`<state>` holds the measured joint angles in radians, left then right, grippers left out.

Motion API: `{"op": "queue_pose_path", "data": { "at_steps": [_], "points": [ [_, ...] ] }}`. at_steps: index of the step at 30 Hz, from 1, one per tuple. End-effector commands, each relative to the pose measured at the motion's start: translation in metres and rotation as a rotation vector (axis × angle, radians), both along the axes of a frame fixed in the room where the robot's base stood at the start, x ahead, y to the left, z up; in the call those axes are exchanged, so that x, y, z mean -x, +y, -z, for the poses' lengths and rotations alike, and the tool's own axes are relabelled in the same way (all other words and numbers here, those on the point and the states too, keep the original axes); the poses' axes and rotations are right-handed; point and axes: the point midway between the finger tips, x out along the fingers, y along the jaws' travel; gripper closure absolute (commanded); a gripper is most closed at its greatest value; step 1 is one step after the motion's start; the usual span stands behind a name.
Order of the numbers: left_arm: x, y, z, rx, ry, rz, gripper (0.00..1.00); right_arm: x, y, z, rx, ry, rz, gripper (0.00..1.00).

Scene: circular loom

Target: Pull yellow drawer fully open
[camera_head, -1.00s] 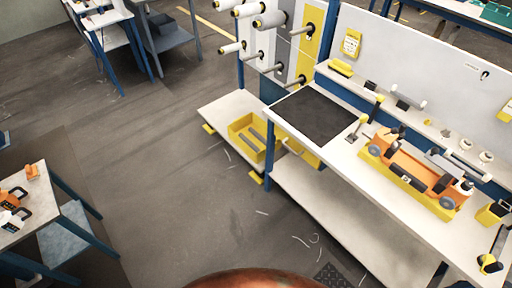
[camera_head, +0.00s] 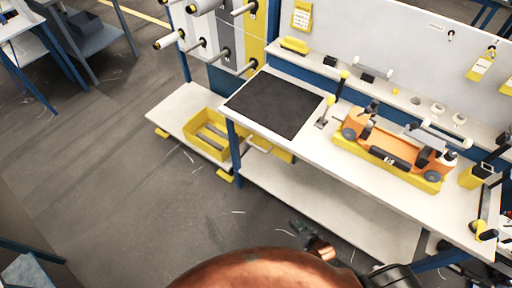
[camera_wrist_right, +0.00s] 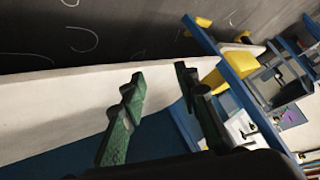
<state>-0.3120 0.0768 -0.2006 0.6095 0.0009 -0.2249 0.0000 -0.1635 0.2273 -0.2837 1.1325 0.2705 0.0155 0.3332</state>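The yellow drawer (camera_head: 281,154) hangs under the left end of the white workbench, below the black mat; only part of its front shows, with a pale handle (camera_head: 258,143) at its left. In the right wrist view a yellow block that looks like the drawer (camera_wrist_right: 222,76) lies beyond the fingertips, beside a blue leg. My right gripper (camera_head: 301,230) is small and partly hidden at the bottom of the head view, in front of the bench. Its green fingers (camera_wrist_right: 160,80) are apart and empty, away from the drawer. My left gripper is not in view.
A yellow bin (camera_head: 196,145) sits on the low white shelf left of the bench. A blue bench leg (camera_head: 236,160) stands near the drawer. The bench's lower shelf (camera_head: 320,205) runs below.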

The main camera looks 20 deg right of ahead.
Motion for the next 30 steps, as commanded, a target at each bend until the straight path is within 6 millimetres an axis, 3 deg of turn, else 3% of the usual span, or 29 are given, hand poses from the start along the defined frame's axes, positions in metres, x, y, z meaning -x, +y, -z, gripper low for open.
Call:
{"op": "queue_pose_path", "data": {
  "at_steps": [1, 3, 6, 9, 12, 15, 18, 30],
  "points": [
    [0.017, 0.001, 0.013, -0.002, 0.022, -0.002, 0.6, -0.051, 0.01, -0.034, -0.077, -0.116, 0.016, 0.71],
    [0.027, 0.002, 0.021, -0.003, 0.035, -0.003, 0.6, -0.105, 0.027, -0.093, -0.203, -0.261, 0.037, 0.71],
    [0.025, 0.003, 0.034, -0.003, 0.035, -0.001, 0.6, -0.161, 0.053, -0.18, -0.397, -0.442, 0.044, 0.71],
    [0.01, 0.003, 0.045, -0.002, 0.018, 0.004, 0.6, -0.191, 0.076, -0.258, -0.582, -0.576, 0.03, 0.71],
    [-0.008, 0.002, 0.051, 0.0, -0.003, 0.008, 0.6, -0.203, 0.092, -0.314, -0.719, -0.657, 0.009, 0.71],
    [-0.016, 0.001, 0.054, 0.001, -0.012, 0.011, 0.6, -0.206, 0.1, -0.345, -0.798, -0.697, -0.004, 0.71],
    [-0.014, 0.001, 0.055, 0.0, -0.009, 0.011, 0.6, -0.211, 0.105, -0.359, -0.829, -0.713, -0.01, 0.71],
    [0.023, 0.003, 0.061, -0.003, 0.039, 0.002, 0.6, -0.263, 0.124, -0.372, -0.831, -0.714, -0.011, 0.71]
  ]
}}
